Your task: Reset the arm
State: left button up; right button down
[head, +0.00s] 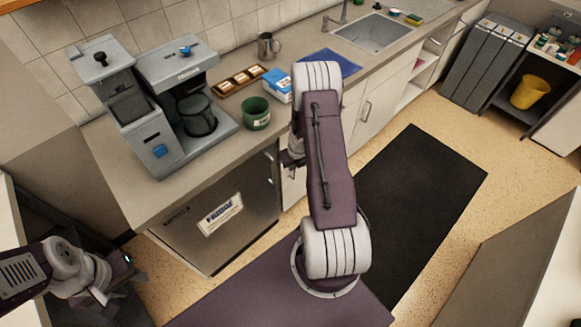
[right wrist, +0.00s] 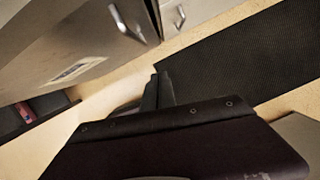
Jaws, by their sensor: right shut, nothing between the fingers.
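My right arm (head: 322,150) rises folded in the middle of the head view, beside the counter front. Its right gripper (head: 290,159) shows only partly as a dark piece left of the arm link. In the right wrist view its dark fingers (right wrist: 157,92) are together with nothing between them, above the floor near the cabinet fronts. My left arm comes in at the lower left. Its gripper (head: 108,284) is small and partly out of clear sight, and I cannot tell how its fingers stand.
The counter holds a coffee machine (head: 165,105), a green mug (head: 256,113), a wooden tray (head: 228,89), a blue-white box (head: 277,84), a metal pitcher (head: 268,46) and a sink (head: 372,33). A fridge (head: 215,232) is below. A black mat (head: 430,190) covers clear floor at right.

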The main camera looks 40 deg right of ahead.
jog(key=w+a+r+n+t, duration=0.1)
jog(key=w+a+r, duration=0.3)
jog(key=r, duration=0.2)
jog(key=w+a+r+t, duration=0.2)
jog(key=w+a+r, duration=0.15)
jog(key=r, duration=0.25)
jog(key=s+a+r+m+h, duration=0.1)
jog(key=a+r+m, duration=0.6)
jog(key=r+m, duration=0.15)
jog(key=s+a+m+g, duration=0.2)
jog(key=s+a+m, duration=0.1)
jog(key=s+m, duration=0.7)
jog(key=s+a+f+m+g+y, duration=0.1)
jog(key=s+a+m+g, duration=0.1)
jog(key=s+m, duration=0.7)
jog(key=a+m, duration=0.1)
jog(key=m, duration=0.7)
jog(key=shift+s+f+g+y, duration=0.25)
jog(key=shift+s+g+y, duration=0.05)
jog(key=shift+s, duration=0.05)
